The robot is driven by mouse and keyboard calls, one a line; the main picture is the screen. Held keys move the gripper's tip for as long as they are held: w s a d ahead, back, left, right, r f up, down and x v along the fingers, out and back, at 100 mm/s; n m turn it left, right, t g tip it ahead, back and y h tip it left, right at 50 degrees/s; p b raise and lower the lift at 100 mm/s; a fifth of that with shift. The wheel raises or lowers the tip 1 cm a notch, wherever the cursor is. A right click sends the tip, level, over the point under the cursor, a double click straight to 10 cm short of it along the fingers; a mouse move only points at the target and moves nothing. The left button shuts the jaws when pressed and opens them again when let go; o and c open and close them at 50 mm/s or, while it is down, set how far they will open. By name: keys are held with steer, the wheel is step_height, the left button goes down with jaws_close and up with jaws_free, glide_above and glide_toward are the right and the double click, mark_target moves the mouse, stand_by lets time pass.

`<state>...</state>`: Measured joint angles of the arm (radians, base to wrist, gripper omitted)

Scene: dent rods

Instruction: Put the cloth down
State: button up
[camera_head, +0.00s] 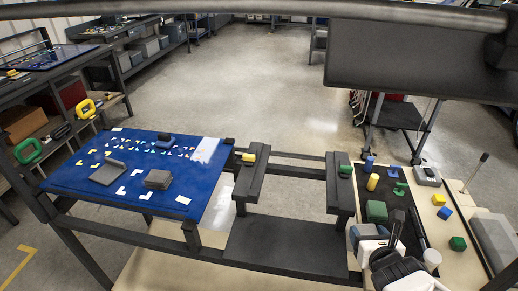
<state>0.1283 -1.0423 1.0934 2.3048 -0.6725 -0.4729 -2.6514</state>
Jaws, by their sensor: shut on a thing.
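My gripper (392,250) is at the lower right, over the dark mat on the right-hand bench, with my white and black arm parts crowded around it. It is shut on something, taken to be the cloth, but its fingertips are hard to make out. A blue-grey patch (369,246) shows beside it; I cannot tell whether this is the cloth or part of my arm. A pale flat sheet (205,150) lies apart from it, at the right end of the blue board (70,180).
The blue board also holds a dark grey block (158,179) and a grey plate (107,173). A low dark shelf (285,248) lies between.

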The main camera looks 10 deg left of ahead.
steer(key=w+a+r+n+g+y, duration=0.1)
steer(key=w+a, duration=0.4)
steer(key=a, duration=0.5)
steer(key=w+a+r+n+y, duration=0.2)
steer(key=w+a, duration=0.3)
steer(key=a, duration=0.6)
steer(key=w+a+r+n+g+y, duration=0.1)
steer(key=w+a, duration=0.4)
steer(key=a, duration=0.6)
steer(key=shift+w+r+n+g+y, duration=0.35)
steer(key=shift+r+n+y, duration=0.25)
steer(key=shift+y, duration=0.3)
steer(key=shift+n+g+y, duration=0.55)
steer(key=shift+n+y, duration=0.15)
steer(key=shift+n, duration=0.1)
steer(key=a, duration=1.2)
steer(key=shift+s+a+f, duration=0.1)
steer(key=shift+s+a, duration=0.05)
steer(key=shift+a, duration=0.1)
steer(key=shift+w+a+f, duration=0.25)
steer(key=shift+w+a, duration=1.35)
steer(key=shift+w, duration=0.5)
steer(key=shift+w+a+f, duration=0.25)
steer(key=shift+w+a, duration=1.4)
steer(key=shift+w, duration=0.5)
steer(key=shift+w+a+f, duration=0.25)
steer(key=shift+w+a, duration=1.35)
steer(key=shift+w, duration=0.5)
steer(key=shift+f, duration=0.1)
